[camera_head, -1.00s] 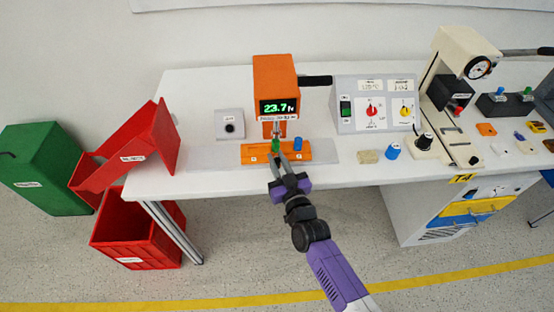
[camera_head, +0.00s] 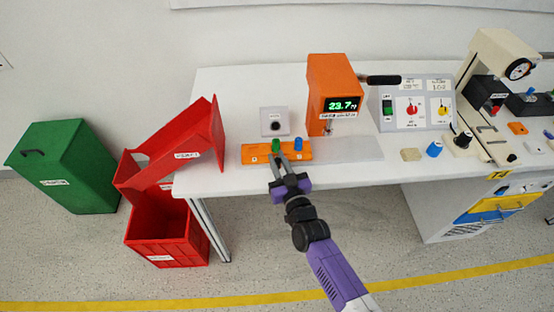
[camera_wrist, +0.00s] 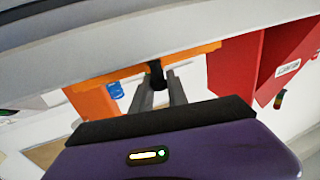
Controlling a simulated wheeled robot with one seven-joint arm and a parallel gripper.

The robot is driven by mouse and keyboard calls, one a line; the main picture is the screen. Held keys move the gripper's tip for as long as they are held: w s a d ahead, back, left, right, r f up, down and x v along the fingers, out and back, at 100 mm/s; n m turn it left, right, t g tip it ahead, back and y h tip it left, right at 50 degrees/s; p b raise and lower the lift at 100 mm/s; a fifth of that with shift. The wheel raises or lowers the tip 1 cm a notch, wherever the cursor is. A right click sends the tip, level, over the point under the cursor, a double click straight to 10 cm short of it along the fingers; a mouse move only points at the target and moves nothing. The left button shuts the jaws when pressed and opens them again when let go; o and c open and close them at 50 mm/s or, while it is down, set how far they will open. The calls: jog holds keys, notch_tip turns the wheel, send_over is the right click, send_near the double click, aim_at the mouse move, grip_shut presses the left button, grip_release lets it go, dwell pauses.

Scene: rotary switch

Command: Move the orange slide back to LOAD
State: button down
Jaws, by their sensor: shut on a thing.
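The orange slide (camera_head: 256,152) lies on the white bench, left of the orange press unit (camera_head: 334,85). A green piece (camera_head: 276,145) and a blue piece (camera_head: 298,144) stand on it. My gripper (camera_head: 278,160) is at the slide's front edge, shut on the slide's small dark knob. In the wrist view the fingers (camera_wrist: 161,90) meet at this dark knob (camera_wrist: 156,75), in front of the orange slide (camera_wrist: 195,51). The fingers partly hide the knob. I cannot read a LOAD mark.
A grey track (camera_head: 350,148) lies bare under and right of the press. A control box (camera_head: 418,103) stands at the right.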

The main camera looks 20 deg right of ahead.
jog(key=shift+a, duration=0.35)
jog(key=c, duration=1.3)
grip_release()
jog(key=shift+w, duration=0.1)
jog(key=shift+s+d, duration=0.1)
jog(key=shift+s, duration=0.15)
jog(key=s, duration=0.7)
jog(key=shift+s+a, duration=0.15)
jog(key=shift+a, duration=0.1)
